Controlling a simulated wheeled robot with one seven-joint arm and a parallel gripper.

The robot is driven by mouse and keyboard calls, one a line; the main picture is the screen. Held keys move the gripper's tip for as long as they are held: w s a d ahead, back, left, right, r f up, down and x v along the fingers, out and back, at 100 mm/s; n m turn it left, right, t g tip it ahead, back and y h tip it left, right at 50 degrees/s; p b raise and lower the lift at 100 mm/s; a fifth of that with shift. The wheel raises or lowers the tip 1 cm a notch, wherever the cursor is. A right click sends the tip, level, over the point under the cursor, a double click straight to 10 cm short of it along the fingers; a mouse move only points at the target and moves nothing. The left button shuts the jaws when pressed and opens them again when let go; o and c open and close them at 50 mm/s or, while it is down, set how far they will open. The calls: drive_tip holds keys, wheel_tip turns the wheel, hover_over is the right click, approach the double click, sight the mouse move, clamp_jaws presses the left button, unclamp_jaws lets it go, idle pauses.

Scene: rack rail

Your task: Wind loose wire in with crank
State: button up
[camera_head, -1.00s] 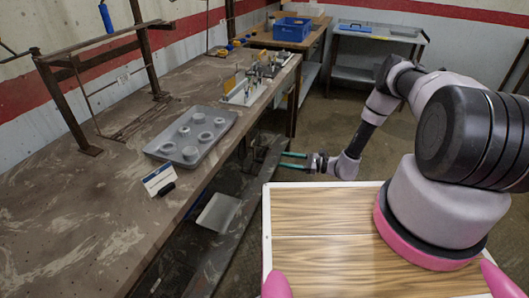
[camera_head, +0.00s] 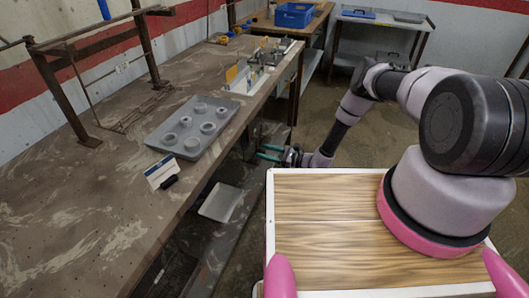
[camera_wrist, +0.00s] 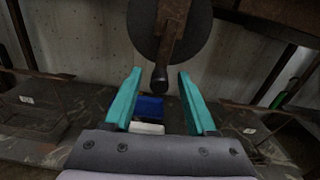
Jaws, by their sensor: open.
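In the wrist view, a dark round disc (camera_wrist: 142,38) carries a rusty brown crank arm (camera_wrist: 172,28) that points down. The crank ends in a black knob handle (camera_wrist: 159,80). My gripper (camera_wrist: 158,78) is open, with a teal finger on each side of the knob; I see no contact, and the depth between them is hard to judge. In the head view my gripper (camera_head: 267,152) reaches left to the bench's side edge, below its top. The crank is hidden there. I cannot make out the loose wire in either view.
The long workbench (camera_head: 80,215) holds a grey tray (camera_head: 160,145) of round parts, a white-and-blue card (camera_head: 160,173) and a rusty frame (camera_head: 52,95). A lower shelf (camera_head: 225,225) runs beneath. A blue bin (camera_head: 294,14) stands on a back table. Floor is open behind my arm.

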drive_tip(key=shift+a, duration=0.2)
clamp_jaws()
